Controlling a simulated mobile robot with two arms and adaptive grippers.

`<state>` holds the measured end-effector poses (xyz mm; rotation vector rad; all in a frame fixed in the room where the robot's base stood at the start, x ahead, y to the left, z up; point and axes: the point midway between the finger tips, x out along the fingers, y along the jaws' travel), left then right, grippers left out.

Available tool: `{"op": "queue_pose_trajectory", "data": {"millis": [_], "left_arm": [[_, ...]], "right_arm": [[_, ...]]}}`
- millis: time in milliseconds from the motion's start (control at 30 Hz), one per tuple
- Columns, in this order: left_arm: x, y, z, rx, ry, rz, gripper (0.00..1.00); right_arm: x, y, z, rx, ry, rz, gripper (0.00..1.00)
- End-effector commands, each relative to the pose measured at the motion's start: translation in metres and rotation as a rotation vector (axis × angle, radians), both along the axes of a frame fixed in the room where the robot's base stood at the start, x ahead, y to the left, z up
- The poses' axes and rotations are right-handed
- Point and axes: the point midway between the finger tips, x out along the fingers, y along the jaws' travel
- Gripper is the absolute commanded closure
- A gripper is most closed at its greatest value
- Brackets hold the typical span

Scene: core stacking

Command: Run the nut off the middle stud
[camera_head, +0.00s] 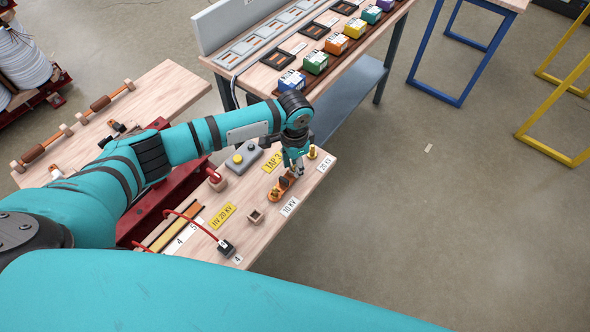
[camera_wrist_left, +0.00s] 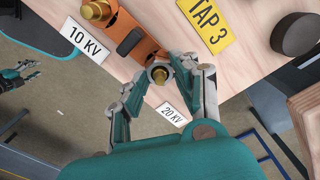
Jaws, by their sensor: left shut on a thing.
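An orange link bar (camera_head: 278,190) with a dark grip lies on the wooden bench top, beside the "10 KV" label. It also shows in the left wrist view (camera_wrist_left: 146,44). A brass stud with its nut (camera_wrist_left: 97,11) stands at the bar's 10 KV end. My left gripper (camera_head: 297,172) points down over the bar's other end, at the middle stud. In the left wrist view its fingers (camera_wrist_left: 161,79) are shut around the nut (camera_wrist_left: 158,74) there. Another brass stud (camera_head: 312,152) stands near the "20 KV" label. A small teal-armed gripper (camera_wrist_left: 26,69), seemingly my right one, shows at the left wrist view's edge.
A grey box with yellow buttons (camera_head: 243,157), a red post (camera_head: 216,180) and a black plug on a red cable (camera_head: 225,247) share the bench. A second bench (camera_head: 205,62) stands behind.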

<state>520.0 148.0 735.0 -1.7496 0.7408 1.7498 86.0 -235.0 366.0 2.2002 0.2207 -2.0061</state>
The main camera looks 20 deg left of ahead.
Motion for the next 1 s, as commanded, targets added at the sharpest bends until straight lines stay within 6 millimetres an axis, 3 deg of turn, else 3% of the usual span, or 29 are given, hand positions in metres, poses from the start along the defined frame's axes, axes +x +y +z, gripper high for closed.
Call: {"op": "queue_pose_trajectory", "data": {"millis": [500,1000], "left_arm": [[0.000,0.000,0.001,0.000,0.000,0.003,1.00],[-0.001,0.000,0.003,-0.001,0.002,0.214,1.00]], "right_arm": [[0.000,0.000,0.001,0.000,0.000,0.000,0.60],[0.000,0.000,0.032,0.000,0.000,0.000,0.60]]}}
